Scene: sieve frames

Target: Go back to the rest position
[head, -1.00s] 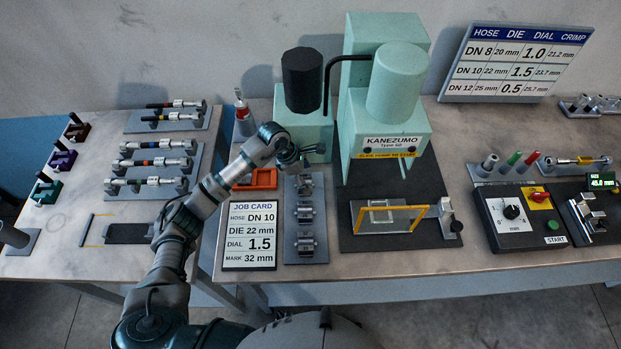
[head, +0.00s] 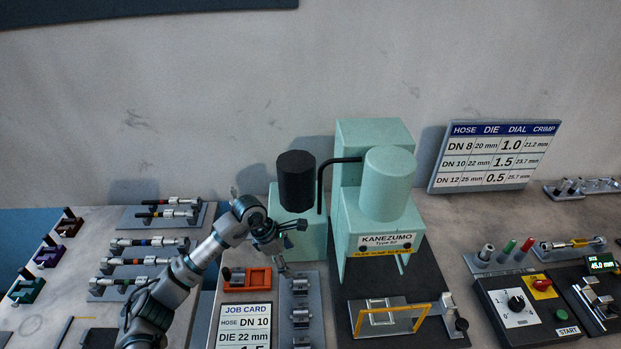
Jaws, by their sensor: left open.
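My left gripper (head: 281,235) is open and empty. It is raised in front of the lower green block of the crimping machine (head: 372,215), above the orange tray (head: 256,279) and the far end of the die rack (head: 301,318). My left arm comes in from the lower left and crosses in front of the left table's right edge. My right gripper is not in view.
A job card (head: 243,322) lies left of the die rack. A yellow-framed guard (head: 392,320) stands before the machine. Hose assemblies (head: 160,212) rest on racks at left. A control box (head: 520,306) stands at right. A chart (head: 494,156) leans behind.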

